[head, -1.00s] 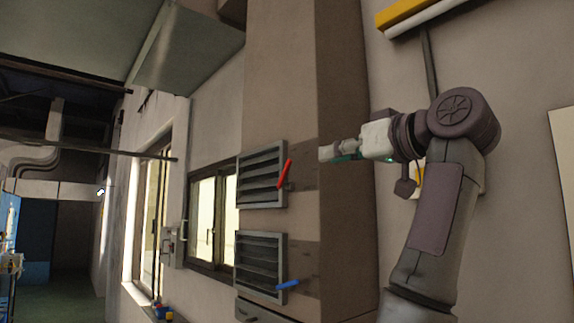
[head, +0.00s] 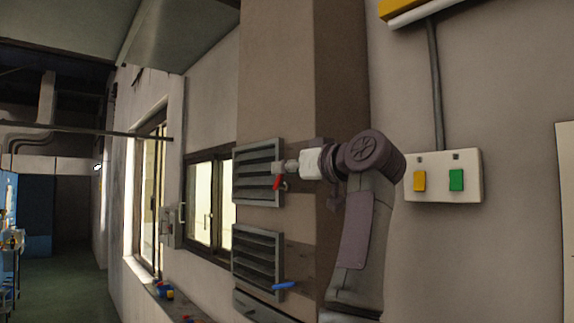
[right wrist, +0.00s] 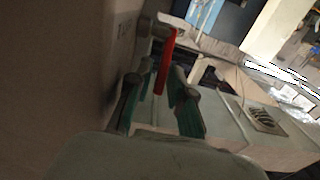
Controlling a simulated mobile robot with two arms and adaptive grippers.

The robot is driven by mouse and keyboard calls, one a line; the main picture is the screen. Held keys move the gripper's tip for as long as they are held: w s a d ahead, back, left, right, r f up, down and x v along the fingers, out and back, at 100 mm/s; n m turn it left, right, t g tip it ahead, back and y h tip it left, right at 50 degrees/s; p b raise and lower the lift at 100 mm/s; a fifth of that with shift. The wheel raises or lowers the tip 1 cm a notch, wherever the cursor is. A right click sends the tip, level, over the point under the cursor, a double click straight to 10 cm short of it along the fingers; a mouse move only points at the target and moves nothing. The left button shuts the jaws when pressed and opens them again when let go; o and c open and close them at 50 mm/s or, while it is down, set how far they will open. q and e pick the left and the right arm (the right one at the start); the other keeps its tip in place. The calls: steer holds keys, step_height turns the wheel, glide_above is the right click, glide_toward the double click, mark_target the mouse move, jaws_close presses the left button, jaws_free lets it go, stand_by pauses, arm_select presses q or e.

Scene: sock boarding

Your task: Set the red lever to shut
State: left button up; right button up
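The red lever (head: 278,184) is at the right edge of the upper louvred vent (head: 256,172) on the brown column. My right gripper (head: 281,167) is right at it and hides its upper part in the head view. In the right wrist view, the red lever (right wrist: 166,62) stands between the two spread green-padded fingers, near their tips. The right gripper (right wrist: 160,95) looks open; whether a finger touches the lever, I cannot tell. My left gripper is out of view.
A blue lever (head: 284,285) is on the lower louvred vent (head: 257,259). A white switch box (head: 443,176) with yellow and green buttons is on the wall right of my arm. A window (head: 210,200) is left of the vents.

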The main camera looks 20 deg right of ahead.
jaws_close()
steer(key=shift+r, duration=0.1)
steer(key=shift+w+r+g+h, duration=0.15)
steer(key=shift+r+g+h, duration=0.15)
steer(key=shift+g, duration=0.2)
steer(key=shift+w+a+r+g+h, duration=0.1)
steer(key=shift+w+a+g+h, duration=0.15)
steer(key=shift+g, duration=0.55)
jaws_free()
steer(key=v, duration=1.2)
